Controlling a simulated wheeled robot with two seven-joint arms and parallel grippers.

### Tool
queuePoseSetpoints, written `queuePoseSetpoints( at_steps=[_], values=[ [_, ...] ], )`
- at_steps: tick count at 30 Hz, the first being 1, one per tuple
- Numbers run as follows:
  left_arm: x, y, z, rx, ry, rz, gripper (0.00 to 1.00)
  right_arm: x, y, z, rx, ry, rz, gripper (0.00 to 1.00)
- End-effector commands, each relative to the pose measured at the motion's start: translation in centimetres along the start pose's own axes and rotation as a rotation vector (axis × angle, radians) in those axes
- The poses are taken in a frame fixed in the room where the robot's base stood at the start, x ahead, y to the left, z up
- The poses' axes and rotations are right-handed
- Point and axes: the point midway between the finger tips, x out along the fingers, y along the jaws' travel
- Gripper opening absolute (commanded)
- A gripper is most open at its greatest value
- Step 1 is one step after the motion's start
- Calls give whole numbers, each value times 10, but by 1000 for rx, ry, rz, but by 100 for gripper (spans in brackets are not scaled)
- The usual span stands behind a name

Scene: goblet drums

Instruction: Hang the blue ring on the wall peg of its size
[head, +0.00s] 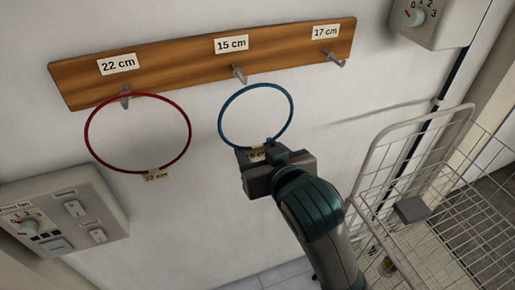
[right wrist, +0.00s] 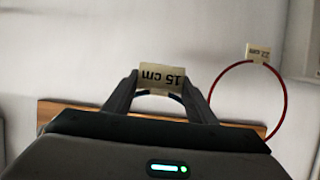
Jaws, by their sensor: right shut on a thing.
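The blue ring (head: 292,108) is upright in front of the wall, with its top edge just below and to the right of the 15 cm peg (head: 239,74). My right gripper (head: 263,153) is shut on the ring's lower edge, at its paper tag. The tag (right wrist: 163,78) reads 15 cm, upside down, in the right wrist view. The ring appears apart from the peg, but its depth from the wall is hard to tell. The 17 cm peg (head: 334,60) is bare. My left gripper is out of view.
A red ring (head: 190,134) tagged 22 cm hangs on the 22 cm peg (head: 125,97). The pegs sit on a wooden board (head: 180,63). A control panel (head: 70,215) is at lower left, a white box (head: 428,22) at upper right, a wire cart (head: 440,170) at right.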

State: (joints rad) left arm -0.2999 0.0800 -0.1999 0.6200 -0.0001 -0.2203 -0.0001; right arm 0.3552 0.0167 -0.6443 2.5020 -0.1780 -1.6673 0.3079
Motion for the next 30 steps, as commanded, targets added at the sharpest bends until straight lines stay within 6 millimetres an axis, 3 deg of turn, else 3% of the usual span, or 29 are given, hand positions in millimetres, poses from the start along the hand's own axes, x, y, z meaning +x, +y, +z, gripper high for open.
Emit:
queuePoseSetpoints(
  at_steps=[30],
  values=[
    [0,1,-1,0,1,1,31,40,0,-14,0,1,0,25]
  ],
)
